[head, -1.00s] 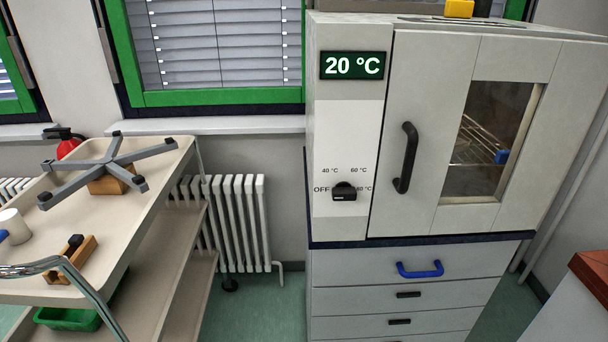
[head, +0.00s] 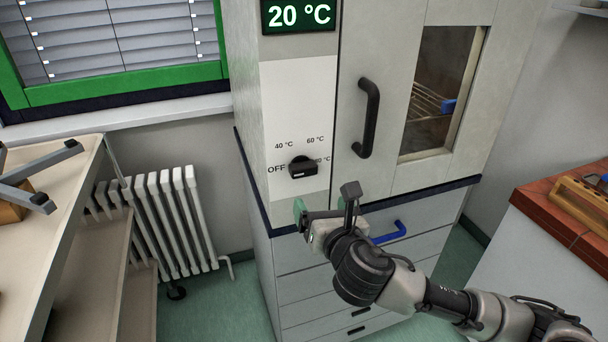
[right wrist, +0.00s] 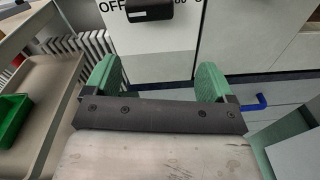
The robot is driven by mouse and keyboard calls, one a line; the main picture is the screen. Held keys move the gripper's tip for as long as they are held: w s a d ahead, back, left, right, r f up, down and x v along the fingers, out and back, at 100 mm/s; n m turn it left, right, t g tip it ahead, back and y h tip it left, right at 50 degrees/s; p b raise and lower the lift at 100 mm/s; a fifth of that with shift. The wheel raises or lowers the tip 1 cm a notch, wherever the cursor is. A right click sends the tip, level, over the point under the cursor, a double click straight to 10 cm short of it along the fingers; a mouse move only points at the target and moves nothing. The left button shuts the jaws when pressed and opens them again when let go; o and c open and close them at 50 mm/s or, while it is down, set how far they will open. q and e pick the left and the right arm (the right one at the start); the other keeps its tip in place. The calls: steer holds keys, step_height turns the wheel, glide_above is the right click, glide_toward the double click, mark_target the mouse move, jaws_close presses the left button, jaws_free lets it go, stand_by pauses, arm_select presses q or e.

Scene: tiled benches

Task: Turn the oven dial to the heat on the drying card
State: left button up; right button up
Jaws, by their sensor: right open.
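The oven dial (head: 302,167) is a black knob on the oven's white panel, with OFF at its left and 40 °C and 60 °C above it. The label at its right is partly hidden. A small white mark shows at the dial's left side, towards OFF. The oven display (head: 299,14) reads 20 °C. My right gripper (head: 325,201) is open and empty, just below the dial and apart from it. In the right wrist view the dial (right wrist: 149,11) is at the top edge, beyond the two green fingertips. I see no drying card. My left gripper is not in view.
The black oven door handle (head: 369,117) stands out right of the dial. A blue drawer handle (head: 389,233) is below, partly behind my arm. A trolley (head: 75,250) and radiator (head: 160,225) are at the left. A bench with a brown tiled top (head: 545,212) is at the right.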

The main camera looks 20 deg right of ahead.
mark_target(305, 170)
step_height(305, 170, up, 4)
steer(key=s+n+t, duration=0.1)
steer(key=s+n, duration=0.1)
steer(key=shift+y, duration=0.3)
steer(key=w, duration=0.3)
steer(key=w+p, duration=0.1)
steer(key=w, duration=0.2)
steer(key=w+a, duration=0.1)
steer(key=w, duration=0.3)
steer(key=shift+p, duration=0.4)
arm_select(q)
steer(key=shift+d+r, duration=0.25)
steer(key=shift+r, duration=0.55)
arm_select(e)
steer(key=c, duration=0.9)
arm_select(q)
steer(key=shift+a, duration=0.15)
